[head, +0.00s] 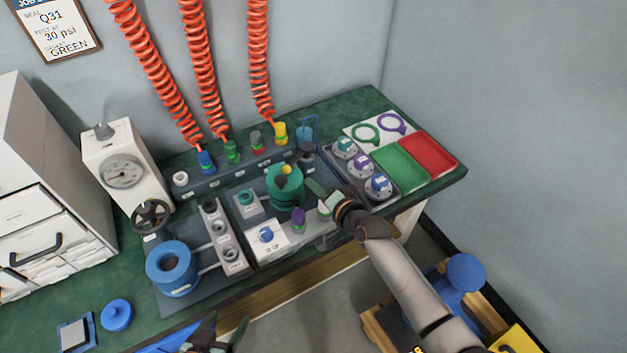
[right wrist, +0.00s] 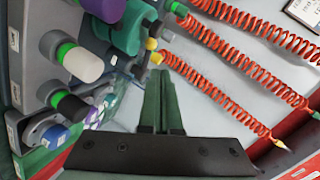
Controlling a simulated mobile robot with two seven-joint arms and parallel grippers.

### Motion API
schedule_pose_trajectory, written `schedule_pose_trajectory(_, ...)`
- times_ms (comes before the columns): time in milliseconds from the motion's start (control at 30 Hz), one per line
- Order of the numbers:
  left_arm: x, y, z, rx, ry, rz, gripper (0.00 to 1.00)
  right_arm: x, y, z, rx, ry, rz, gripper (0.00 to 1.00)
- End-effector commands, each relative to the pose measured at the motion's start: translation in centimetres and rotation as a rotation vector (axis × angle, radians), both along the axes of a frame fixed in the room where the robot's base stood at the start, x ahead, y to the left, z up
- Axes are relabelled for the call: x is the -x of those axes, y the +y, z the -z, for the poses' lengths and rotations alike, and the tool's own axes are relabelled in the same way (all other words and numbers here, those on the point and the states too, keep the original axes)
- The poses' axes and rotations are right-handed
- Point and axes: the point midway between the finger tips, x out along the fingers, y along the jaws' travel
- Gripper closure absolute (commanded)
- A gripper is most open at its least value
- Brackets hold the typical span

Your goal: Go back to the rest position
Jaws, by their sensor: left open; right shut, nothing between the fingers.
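My right gripper (head: 317,190) reaches in from the lower right over the bench, just right of the green cylinder (head: 284,190) with a yellow top. In the right wrist view its two green fingers (right wrist: 162,95) are together with nothing between them. My left gripper (head: 208,338) is at the bottom edge of the head view, in front of the bench, partly cut off. It is open and I see nothing in it.
The green bench (head: 128,280) carries a gauge box (head: 122,172), a blue ring-shaped part (head: 172,268), several knobs, and green (head: 399,167) and red (head: 430,154) trays. Red coiled hoses (head: 203,75) hang behind.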

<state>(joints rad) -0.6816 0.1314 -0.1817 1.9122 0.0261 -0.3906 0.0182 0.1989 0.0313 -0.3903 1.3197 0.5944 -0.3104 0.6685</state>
Motion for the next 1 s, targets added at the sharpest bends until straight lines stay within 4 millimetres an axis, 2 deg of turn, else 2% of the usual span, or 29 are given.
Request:
schedule_pose_trajectory(433,-0.2,-0.1,-0.1,0.002,-0.003,0.001,0.22,0.1,0.0,0.1,0.003,0.001,0.000,1.00)
schedule_pose_trajectory(567,-0.2,-0.1,-0.5,0.002,-0.003,0.001,0.22,1.9,-0.8,1.2,0.059,-0.001,-0.009,1.00)
schedule_pose_trajectory(667,-0.2,-0.2,-1.0,0.002,-0.003,0.001,0.22,5.3,-2.2,3.0,0.170,-0.009,-0.030,1.00)
schedule_pose_trajectory(800,-0.2,-0.2,-1.9,0.003,-0.003,0.002,0.22,11.7,-5.2,5.4,0.399,-0.024,-0.085,1.00)
schedule_pose_trajectory(1000,-0.2,-0.2,-3.0,0.003,-0.003,0.002,0.22,20.7,-9.7,6.7,0.733,-0.037,-0.201,1.00)
